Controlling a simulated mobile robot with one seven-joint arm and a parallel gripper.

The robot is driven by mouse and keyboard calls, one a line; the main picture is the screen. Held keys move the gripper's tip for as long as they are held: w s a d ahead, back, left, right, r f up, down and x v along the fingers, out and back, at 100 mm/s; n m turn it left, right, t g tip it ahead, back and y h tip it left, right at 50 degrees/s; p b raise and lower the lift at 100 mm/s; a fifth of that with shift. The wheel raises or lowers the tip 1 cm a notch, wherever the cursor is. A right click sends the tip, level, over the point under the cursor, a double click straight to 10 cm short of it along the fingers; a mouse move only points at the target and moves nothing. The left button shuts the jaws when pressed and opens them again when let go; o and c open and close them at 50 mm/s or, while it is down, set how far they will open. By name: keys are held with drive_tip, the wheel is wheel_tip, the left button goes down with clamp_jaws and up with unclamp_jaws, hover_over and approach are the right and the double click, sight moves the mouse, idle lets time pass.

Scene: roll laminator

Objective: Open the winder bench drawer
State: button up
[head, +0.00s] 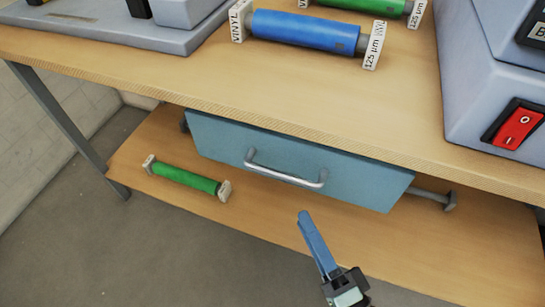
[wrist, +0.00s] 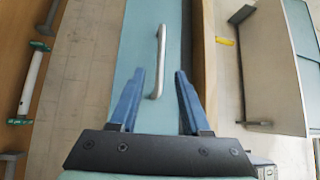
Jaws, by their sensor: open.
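The winder bench drawer has a flat teal front (head: 230,142) under the bench top, and it looks closed or nearly so. A silver bar handle (head: 284,174) is fixed across the middle of the front. My gripper (head: 306,214) is open and empty, in front of and below the handle in the head view. In the wrist view, my gripper (wrist: 159,74) has its two blue fingers apart, pointing at the teal drawer front (wrist: 132,40). The handle (wrist: 159,60) runs lengthwise there, its near end between the fingers; I see no contact.
The wooden bench top (head: 130,62) overhangs the drawer. Blue (head: 305,30) and green rolls lie on it, beside a grey machine (head: 480,80) with a red switch. Another green roll (head: 185,179) lies on the lower shelf (head: 270,225). The floor in front is clear.

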sight(279, 172)
drive_tip(key=x, duration=1.1)
drive_tip(key=shift+w+a+r, duration=0.1)
drive_tip(key=shift+w+a, duration=0.05)
clamp_jaws()
idle(1.0)
